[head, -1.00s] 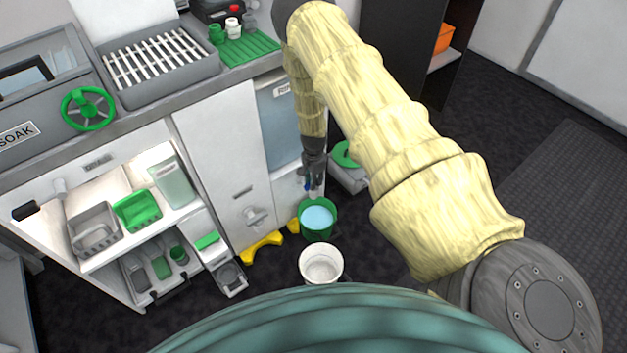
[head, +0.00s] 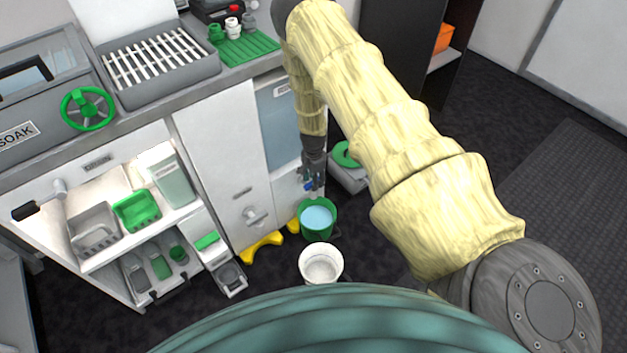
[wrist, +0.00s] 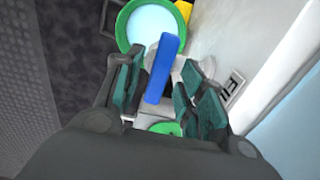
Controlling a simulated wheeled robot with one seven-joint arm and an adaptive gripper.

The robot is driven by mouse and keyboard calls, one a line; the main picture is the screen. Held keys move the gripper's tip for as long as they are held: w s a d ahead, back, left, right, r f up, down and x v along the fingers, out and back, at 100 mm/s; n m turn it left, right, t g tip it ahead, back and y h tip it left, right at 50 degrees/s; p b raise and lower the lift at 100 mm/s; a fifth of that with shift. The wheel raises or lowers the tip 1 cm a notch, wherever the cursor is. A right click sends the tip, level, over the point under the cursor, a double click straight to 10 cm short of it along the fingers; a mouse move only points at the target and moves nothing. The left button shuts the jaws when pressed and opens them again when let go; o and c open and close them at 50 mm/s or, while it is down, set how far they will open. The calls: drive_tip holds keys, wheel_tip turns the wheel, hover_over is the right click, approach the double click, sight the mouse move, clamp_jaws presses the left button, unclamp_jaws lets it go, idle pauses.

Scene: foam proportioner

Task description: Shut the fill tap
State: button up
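The fill tap's blue lever (wrist: 163,70) shows in the wrist view, between the two fingers of my gripper (wrist: 162,88). The fingers stand apart, with gaps beside the lever, and I see no clear grip on it. A label (wrist: 232,88), partly readable as FILL, is on the white panel to the right. The tap body behind the lever is mostly hidden by the fingers. In the head view my gripper (head: 312,181) is low against the cabinet front, above the green bucket (head: 318,219), which holds pale blue liquid. A small blue bit of the tap shows at the fingers.
A white bucket (head: 321,265) stands in front of the green one. Yellow feet (head: 262,246) lie on the floor at the cabinet base. A grey box with a green lid (head: 346,155) is right of my gripper.

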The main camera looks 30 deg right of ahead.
wheel_tip(320, 180, up, 12)
drive_tip(key=shift+f, duration=0.25)
idle(0.3)
idle(0.4)
